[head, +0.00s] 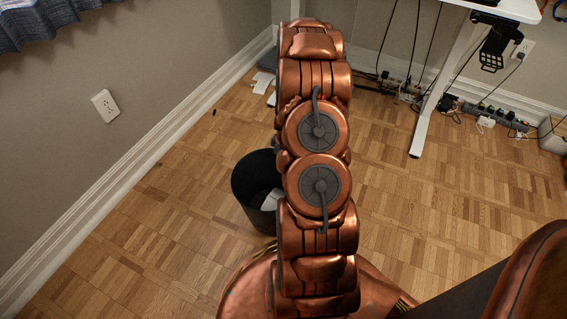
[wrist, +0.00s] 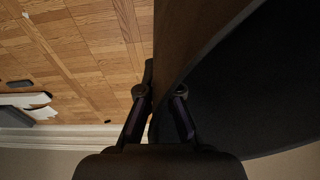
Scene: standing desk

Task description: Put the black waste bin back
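The black waste bin (head: 253,187) stands left of my arm in the head view, with its opening facing up. A white scrap (head: 271,200) shows inside it. My arm covers its right side. In the wrist view the bin's curved wall (wrist: 192,45) and dark inside (wrist: 262,85) fill the right half. My gripper (wrist: 160,92) has its fingers close together, one on each side of the wall near the rim, and appears shut on it. The very fingertips are partly hidden. In the head view my gripper is hidden behind my arm.
A skirting board (head: 140,180) and wall run along the left. White and grey items (head: 263,82) lie on the floor near the back corner. A white desk leg (head: 437,95), hanging cables and power strips (head: 487,117) are at the back right. The wooden floor (head: 430,200) right of my arm is clear.

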